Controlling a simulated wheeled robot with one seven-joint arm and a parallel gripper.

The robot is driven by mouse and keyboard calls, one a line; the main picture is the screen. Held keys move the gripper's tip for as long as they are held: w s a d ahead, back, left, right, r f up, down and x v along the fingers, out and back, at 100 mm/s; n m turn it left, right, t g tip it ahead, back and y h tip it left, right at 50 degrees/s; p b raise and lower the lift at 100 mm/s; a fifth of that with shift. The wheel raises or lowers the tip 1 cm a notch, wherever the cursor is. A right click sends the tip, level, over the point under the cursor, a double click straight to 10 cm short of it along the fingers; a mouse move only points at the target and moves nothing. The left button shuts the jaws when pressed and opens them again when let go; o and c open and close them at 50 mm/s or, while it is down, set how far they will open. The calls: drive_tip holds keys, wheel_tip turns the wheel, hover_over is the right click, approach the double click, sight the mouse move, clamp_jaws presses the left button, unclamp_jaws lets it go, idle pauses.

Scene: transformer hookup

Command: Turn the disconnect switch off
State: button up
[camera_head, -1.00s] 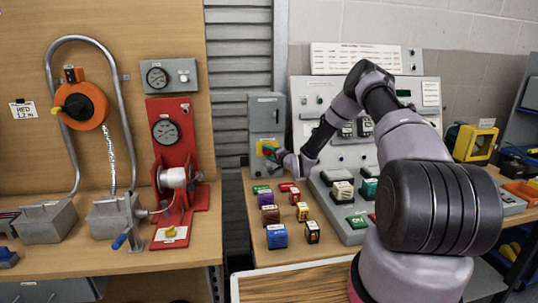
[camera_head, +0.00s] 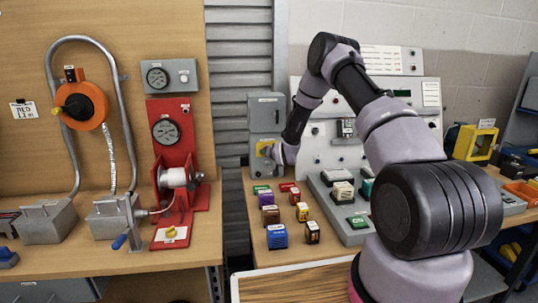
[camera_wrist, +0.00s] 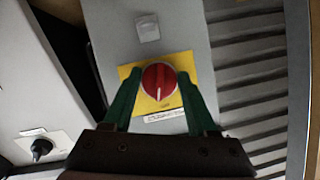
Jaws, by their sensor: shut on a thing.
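The disconnect switch is a red rotary knob (camera_wrist: 159,80) on a yellow plate (camera_wrist: 133,80), on the face of a grey box. In the head view the grey box (camera_head: 265,112) stands against the slatted shutter, and a little of its yellow plate (camera_head: 262,144) shows. My gripper (camera_wrist: 159,76) has its green fingers on both sides of the knob and is shut on it. The knob's white pointer line runs toward the bottom of the wrist view. In the head view my wrist hides the knob and the fingers.
A grey control panel (camera_head: 318,152) stands right of the box. Several small coloured blocks, such as a blue one (camera_head: 277,237), lie on the bench below. A black knob (camera_wrist: 41,148) sits on a neighbouring panel. A red winch stand (camera_head: 172,135) is at the left.

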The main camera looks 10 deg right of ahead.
drive_tip(key=shift+n+h, duration=0.8)
drive_tip(key=shift+n, duration=0.3)
drive_tip(key=o, duration=1.4)
drive_tip(key=shift+c, duration=0.2)
drive_tip(key=v, duration=1)
drive_tip(key=shift+s+r, duration=0.2)
drive_tip(key=shift+s, duration=0.15)
